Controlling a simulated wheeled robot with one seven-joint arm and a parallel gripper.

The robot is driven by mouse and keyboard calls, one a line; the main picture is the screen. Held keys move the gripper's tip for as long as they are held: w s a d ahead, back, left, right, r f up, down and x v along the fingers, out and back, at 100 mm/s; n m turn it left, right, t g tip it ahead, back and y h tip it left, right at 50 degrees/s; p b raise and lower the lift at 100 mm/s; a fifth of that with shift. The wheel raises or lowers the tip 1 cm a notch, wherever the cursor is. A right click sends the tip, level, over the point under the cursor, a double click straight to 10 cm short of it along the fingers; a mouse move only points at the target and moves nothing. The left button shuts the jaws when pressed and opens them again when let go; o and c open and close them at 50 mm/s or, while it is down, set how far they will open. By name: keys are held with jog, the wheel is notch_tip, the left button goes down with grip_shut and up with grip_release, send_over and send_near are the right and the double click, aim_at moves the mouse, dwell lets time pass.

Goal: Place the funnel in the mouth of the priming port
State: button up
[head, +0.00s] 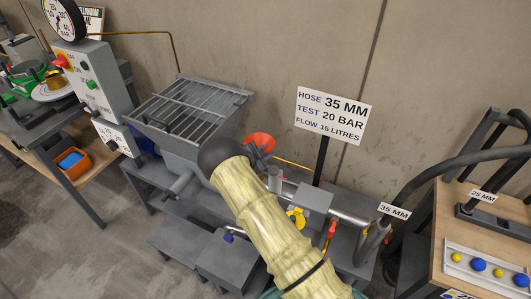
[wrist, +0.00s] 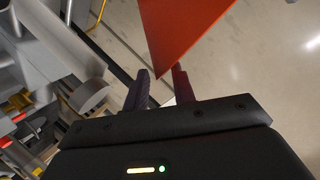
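The orange-red funnel (head: 260,141) shows just past the end of my arm in the head view, its wide mouth tipped upward. It fills the upper middle of the wrist view (wrist: 180,30), where one edge narrows down between the fingertips. My gripper (wrist: 160,80) has its two dark fingers on either side of that edge and appears shut on the funnel. In the head view the fingers are hidden behind my arm. The funnel is above the pipework beside the grated hopper. I cannot clearly pick out the priming port; my arm and the funnel cover part of that area.
The grated hopper (head: 190,105) stands left of the funnel. A sign (head: 333,115) on a black post (head: 321,160) rises to the right. A thick hose (head: 440,168) curves at right.

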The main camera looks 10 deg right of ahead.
jog(key=b+v, duration=0.2)
jog(key=v, duration=1)
jog(key=shift+b, duration=0.3)
jog(key=shift+r, duration=0.1)
